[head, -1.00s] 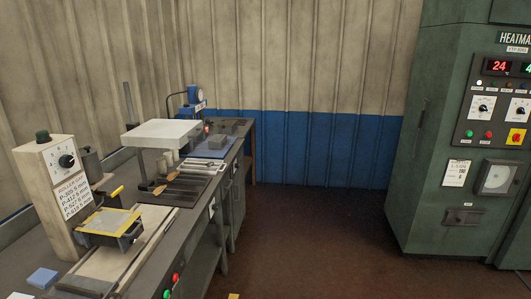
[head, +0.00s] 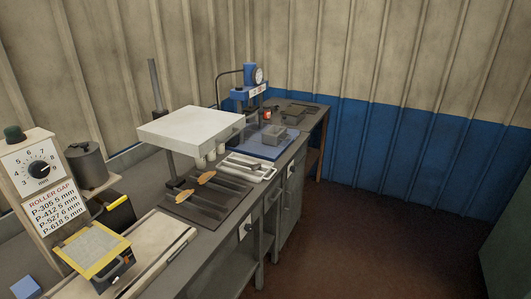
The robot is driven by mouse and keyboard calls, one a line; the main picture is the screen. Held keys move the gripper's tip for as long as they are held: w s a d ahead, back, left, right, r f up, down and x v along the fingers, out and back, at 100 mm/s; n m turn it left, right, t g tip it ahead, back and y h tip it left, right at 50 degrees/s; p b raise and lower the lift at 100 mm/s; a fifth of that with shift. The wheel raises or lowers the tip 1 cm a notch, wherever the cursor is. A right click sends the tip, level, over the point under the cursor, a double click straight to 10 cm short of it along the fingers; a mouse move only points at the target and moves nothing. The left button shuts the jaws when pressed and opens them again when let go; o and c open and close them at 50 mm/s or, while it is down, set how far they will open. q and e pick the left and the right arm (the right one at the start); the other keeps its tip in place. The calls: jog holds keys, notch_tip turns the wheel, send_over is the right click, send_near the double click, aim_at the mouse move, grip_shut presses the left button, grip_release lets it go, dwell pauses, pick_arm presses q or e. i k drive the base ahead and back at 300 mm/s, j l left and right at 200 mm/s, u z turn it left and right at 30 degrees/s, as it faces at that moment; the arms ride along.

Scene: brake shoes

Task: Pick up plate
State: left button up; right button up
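Neither of my grippers is in view. I cannot tell for certain which thing is the plate. A yellow-framed grey flat panel (head: 92,248) sits tilted on a dark unit at the near left of the bench. A small grey block (head: 272,131) lies on a blue mat (head: 252,149) farther along the bench. Near the bench's far end is a thin dark flat piece (head: 304,107). A white tray (head: 268,175) beside the blue mat holds small items that are too small to make out.
A white square slab (head: 190,124) on a post overhangs the bench and hides part of it. Wooden-handled tools lie on a dark mat (head: 226,210). A blue dial-gauge stand (head: 240,93) stands at the back. A roller gap box (head: 38,165) stands left. Floor (head: 370,235) on the right is clear.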

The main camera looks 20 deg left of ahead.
aim_at(254, 167)
jog(key=i+u, duration=0.5)
jog(key=i, duration=0.15)
jog(key=i+l+u, duration=0.25)
jog(key=i+u, duration=0.2)
jog(key=i, duration=0.2)
jog(key=i+u, duration=0.45)
jog(key=i+l+u, duration=0.1)
jog(key=i+u, duration=0.15)
jog(key=u, duration=0.15)
jog(key=i+l+u, duration=0.2)
jog(key=i+u, duration=0.25)
jog(key=k, duration=0.1)
